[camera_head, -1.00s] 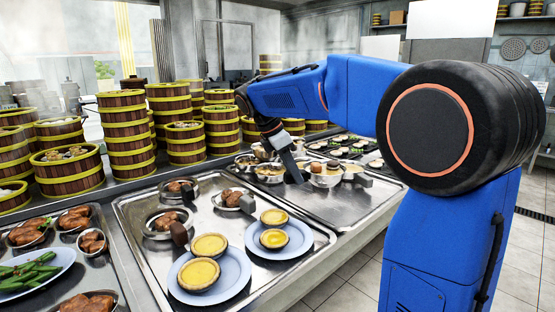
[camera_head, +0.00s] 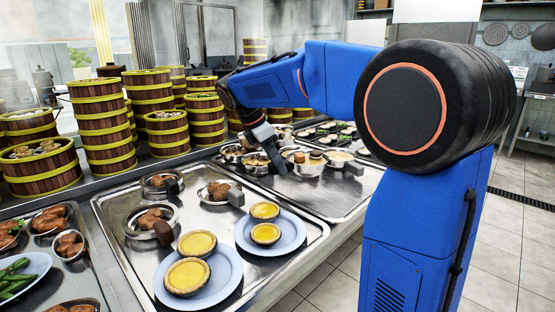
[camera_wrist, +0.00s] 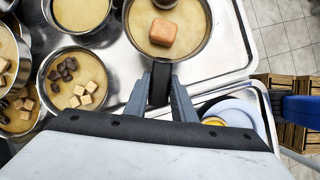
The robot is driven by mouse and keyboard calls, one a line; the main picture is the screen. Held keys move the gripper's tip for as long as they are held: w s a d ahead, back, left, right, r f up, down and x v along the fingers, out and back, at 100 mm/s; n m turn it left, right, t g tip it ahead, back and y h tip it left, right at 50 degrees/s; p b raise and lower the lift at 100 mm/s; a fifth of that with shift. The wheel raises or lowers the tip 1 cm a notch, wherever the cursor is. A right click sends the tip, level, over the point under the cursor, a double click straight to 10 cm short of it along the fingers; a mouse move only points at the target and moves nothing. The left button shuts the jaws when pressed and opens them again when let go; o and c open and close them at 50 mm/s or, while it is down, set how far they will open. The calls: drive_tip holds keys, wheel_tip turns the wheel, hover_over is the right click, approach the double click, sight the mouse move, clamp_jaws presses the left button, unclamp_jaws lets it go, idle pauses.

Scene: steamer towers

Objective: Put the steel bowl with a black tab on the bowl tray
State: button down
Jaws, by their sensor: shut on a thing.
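The steel bowl with a black tab (camera_wrist: 187,38) holds pale liquid, a brown cube and a dark round piece, in the upper middle of the wrist view. In the head view this bowl (camera_head: 309,169) is by my fingertips. My gripper (camera_wrist: 160,88) is shut on its black tab (camera_wrist: 160,80), at the bowl's near side; my gripper also shows in the head view (camera_head: 276,163). The bowl looks level; I cannot tell whether it touches the steel tray (camera_wrist: 232,50) under it. That tray also shows in the head view (camera_head: 340,206), with several other bowls.
Bowls with dark and tan cubes (camera_wrist: 72,82) crowd the left of the wrist view. A nearer steel tray (camera_head: 205,226) carries meat bowls and two blue plates (camera_head: 281,240) of tarts. Steamer towers (camera_head: 105,130) stand behind. Bare tray lies right of the bowl.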

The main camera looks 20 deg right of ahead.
drive_tip(key=shift+f, duration=2.45)
drive_tip(key=c, duration=1.4)
unclamp_jaws()
drive_tip(key=v, duration=1.7)
drive_tip(key=shift+a+r, duration=0.1)
